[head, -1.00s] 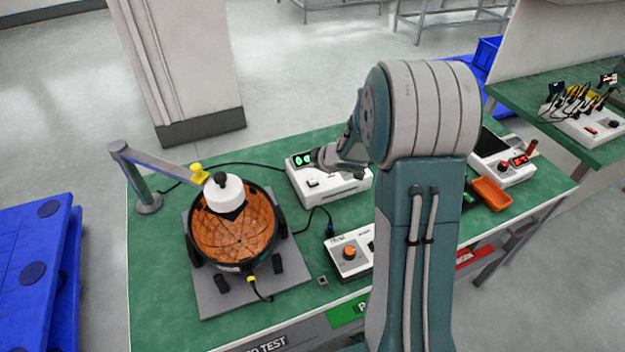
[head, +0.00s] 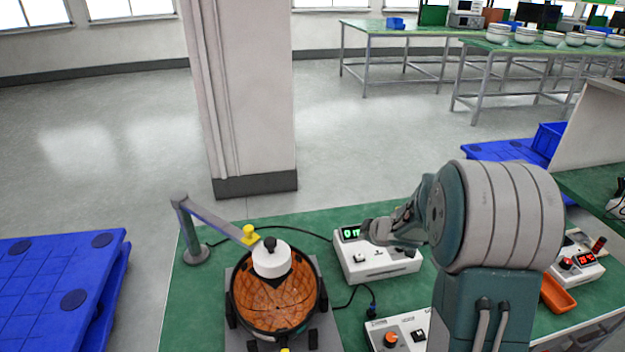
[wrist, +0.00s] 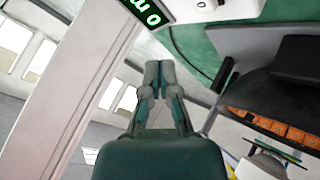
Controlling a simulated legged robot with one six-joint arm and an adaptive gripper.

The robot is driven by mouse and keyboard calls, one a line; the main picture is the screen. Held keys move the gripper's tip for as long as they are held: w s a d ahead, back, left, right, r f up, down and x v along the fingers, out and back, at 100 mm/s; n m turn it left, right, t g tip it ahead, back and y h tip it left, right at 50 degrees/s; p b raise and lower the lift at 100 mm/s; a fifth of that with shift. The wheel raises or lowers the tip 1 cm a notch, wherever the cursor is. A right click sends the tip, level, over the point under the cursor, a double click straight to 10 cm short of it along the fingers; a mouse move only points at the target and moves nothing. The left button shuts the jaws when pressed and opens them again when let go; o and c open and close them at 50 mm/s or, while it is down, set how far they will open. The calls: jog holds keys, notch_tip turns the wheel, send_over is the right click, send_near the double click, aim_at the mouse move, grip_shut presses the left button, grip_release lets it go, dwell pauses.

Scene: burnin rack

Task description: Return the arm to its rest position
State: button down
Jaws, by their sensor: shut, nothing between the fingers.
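My gripper (head: 375,232) is at the white meter box (head: 378,264) with a green lit display, in the head view; it overlaps the box's top, and I cannot tell whether it touches. In the wrist view my gripper (wrist: 160,72) has its two grey-green fingertips together with nothing between them. The box's green display (wrist: 149,9) shows beyond the fingertips at the top of the wrist view. My arm is bent, its large rounded joint at the lower right of the head view, hiding part of the bench.
The green bench (head: 205,300) carries a round orange-lined fixture (head: 275,305) with a white-capped part, a grey post with an arm (head: 195,250), a second control box (head: 398,335) and an orange tray (head: 557,294). A white pillar (head: 245,100) stands behind. Blue pallets (head: 50,280) lie left.

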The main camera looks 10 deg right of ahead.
jog(key=s+r+m+h, duration=0.5)
jog(key=s+r+m, duration=0.3)
jog(key=r, duration=0.7)
jog(key=s+a+m+g+y, duration=0.1)
jog(key=s+a, duration=0.5)
jog(key=s, duration=0.5)
jog(key=s+a+r+m+g+y, duration=0.1)
jog(key=s+a, duration=0.5)
jog(key=s, duration=0.6)
jog(key=shift+s+r+m+g+y, duration=0.25)
jog(key=shift+m+g+y, duration=0.35)
jog(key=shift+g, duration=0.1)
